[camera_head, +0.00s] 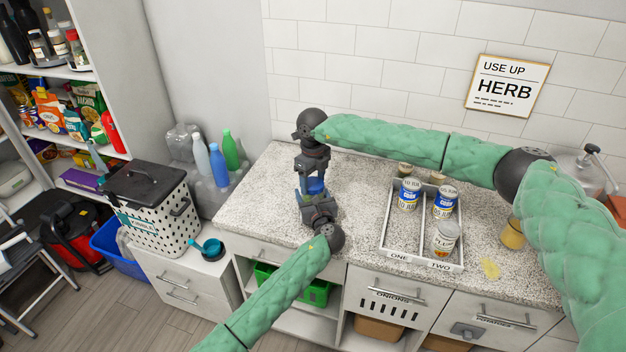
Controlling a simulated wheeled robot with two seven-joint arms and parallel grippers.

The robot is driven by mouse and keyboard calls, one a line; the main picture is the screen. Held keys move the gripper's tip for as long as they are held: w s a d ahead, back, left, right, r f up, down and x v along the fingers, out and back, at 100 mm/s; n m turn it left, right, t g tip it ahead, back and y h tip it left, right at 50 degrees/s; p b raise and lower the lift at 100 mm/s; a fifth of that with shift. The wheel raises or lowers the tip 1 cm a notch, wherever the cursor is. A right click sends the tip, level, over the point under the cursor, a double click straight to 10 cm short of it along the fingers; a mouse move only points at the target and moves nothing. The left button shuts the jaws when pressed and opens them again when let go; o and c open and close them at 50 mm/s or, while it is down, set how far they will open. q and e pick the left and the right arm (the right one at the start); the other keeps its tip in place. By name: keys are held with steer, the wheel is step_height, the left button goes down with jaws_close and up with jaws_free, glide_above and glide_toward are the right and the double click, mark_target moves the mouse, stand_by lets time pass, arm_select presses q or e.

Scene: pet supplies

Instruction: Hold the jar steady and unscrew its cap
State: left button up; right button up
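A jar (315,186) with blue showing on it stands upright on the speckled counter, left of the tray. It is small in view and mostly hidden between my two grippers. My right gripper (312,172) points down from above, right over the jar's top, where the cap is hidden. My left gripper (313,198) reaches in from the front, low against the jar's side. The fingers of both are too small and covered to show whether they are closed on the jar or cap.
A white divided tray (393,250) marked ONE and TWO holds several cans and jars to the right. The counter (262,205) left of the grippers is clear.

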mark_target(313, 183)
steer(key=shift+c, duration=1.1)
steer(key=shift+d, duration=0.1)
steer(key=shift+r, duration=0.4)
steer(key=shift+r, duration=0.7)
steer(key=shift+r, duration=0.15)
steer(key=shift+r, duration=1.9)
arm_select(q)
steer(key=o, duration=2)
steer(key=shift+c, duration=0.2)
steer(key=shift+s, duration=0.1)
